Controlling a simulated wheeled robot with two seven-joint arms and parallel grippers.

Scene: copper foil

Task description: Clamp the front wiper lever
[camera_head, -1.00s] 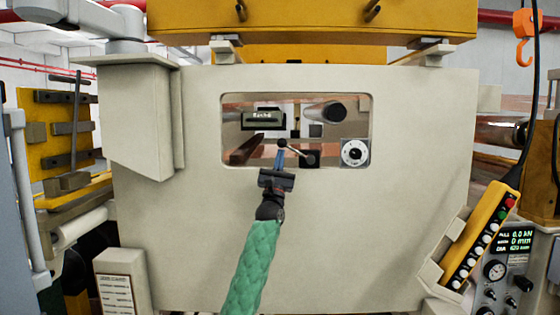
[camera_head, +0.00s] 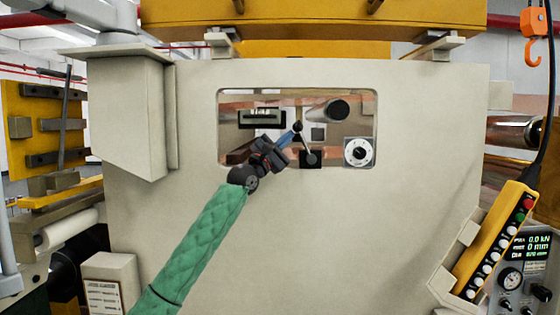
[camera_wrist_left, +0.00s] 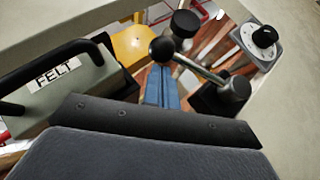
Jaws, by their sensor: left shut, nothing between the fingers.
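The lever is a metal rod (camera_head: 306,144) with a black ball knob (camera_head: 298,127), rising from a black base (camera_head: 311,159) inside the window of the pale panel. In the left wrist view the knob (camera_wrist_left: 162,50) is at the centre, with the rod (camera_wrist_left: 203,72) running down right to its hub. My left gripper (camera_head: 291,138) reaches into the window from the lower left. Its blue fingers (camera_wrist_left: 163,88) are shut and empty, their tips close beside the knob. Whether they touch it I cannot tell. My right gripper does not show.
The window frame (camera_head: 219,125) surrounds the arm's reach. Inside are a dark-framed block (camera_head: 262,117), labelled FELT in the left wrist view (camera_wrist_left: 55,78), a round dial (camera_head: 358,152) and a dark-ended cylinder (camera_head: 338,109). A yellow button pendant (camera_head: 494,240) hangs at right.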

